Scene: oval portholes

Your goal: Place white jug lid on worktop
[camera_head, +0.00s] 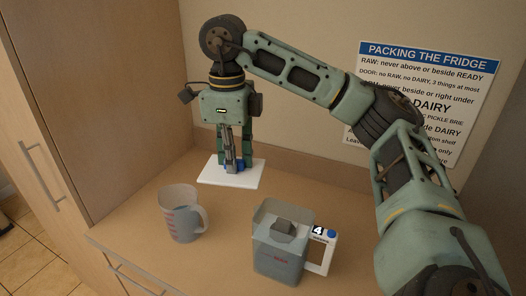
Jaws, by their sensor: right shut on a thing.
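My right gripper (234,168) points down from above and is shut on the lid at that blue part. The lid is level, over the back of the tan worktop (225,255); I cannot tell whether it touches the surface. A square grey-white jug (279,262) stands open-topped on the worktop at the front, with a grey block-like shape inside and a handle on its right. My left gripper is not in view.
A small tag with a 4 (318,230) is at the square jug's handle. A tall wooden cabinet (95,110) bounds the left. A fridge-packing sign (428,65) hangs on the back wall.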

